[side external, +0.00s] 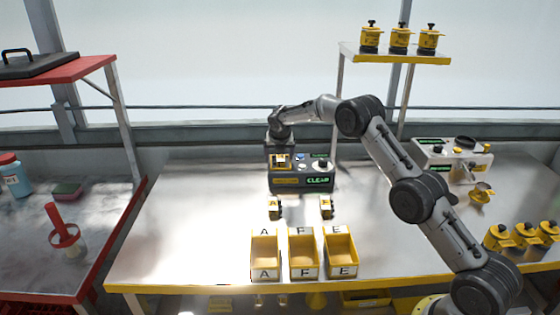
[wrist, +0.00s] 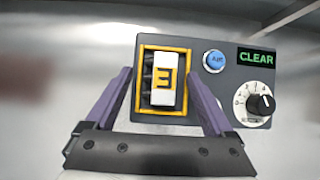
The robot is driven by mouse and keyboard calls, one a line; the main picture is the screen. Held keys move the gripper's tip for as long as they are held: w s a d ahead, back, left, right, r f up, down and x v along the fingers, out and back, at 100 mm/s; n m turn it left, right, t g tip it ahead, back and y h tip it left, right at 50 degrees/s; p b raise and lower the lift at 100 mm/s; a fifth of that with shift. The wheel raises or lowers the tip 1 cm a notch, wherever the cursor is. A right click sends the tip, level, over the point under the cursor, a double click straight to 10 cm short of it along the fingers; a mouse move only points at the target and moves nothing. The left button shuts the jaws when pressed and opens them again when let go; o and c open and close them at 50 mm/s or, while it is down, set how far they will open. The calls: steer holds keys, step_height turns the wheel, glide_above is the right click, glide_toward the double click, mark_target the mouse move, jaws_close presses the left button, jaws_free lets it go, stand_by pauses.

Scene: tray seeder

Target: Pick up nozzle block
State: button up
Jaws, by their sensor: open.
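The nozzle block (wrist: 166,98) sits in the yellow-framed slot of a grey machine (wrist: 218,90), its white face marked with a character like a reversed E. The machine also shows in the side external view (side external: 288,183), at the back of the bench. My gripper (wrist: 159,72) is open, with its purple fingers on either side of the slot and nothing visibly held. In the side external view my gripper (side external: 279,148) is above the left part of the machine. Whether the fingers touch the block or frame cannot be told.
The machine has a blue button (wrist: 214,61), a dial (wrist: 260,104) and a CLEAR display (wrist: 256,58). Two small blocks (side external: 275,207) (side external: 326,207) stand in front. Yellow bins marked A (side external: 265,273), F (side external: 303,273) and E (side external: 342,271) line the front edge.

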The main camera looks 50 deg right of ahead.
mark_target(280, 158)
jaws_close()
stand_by(0.5)
steer(key=shift+r, duration=0.2)
steer(key=shift+w+r, duration=0.1)
steer(key=shift+r, duration=0.15)
steer(key=r, duration=0.3)
steer(key=shift+s+a+r, duration=0.1)
steer(key=shift+s+r, duration=0.05)
steer(key=shift+s, duration=0.15)
steer(key=s+a+r, duration=0.4)
steer(key=s+r, duration=0.5)
steer(key=s, duration=0.4)
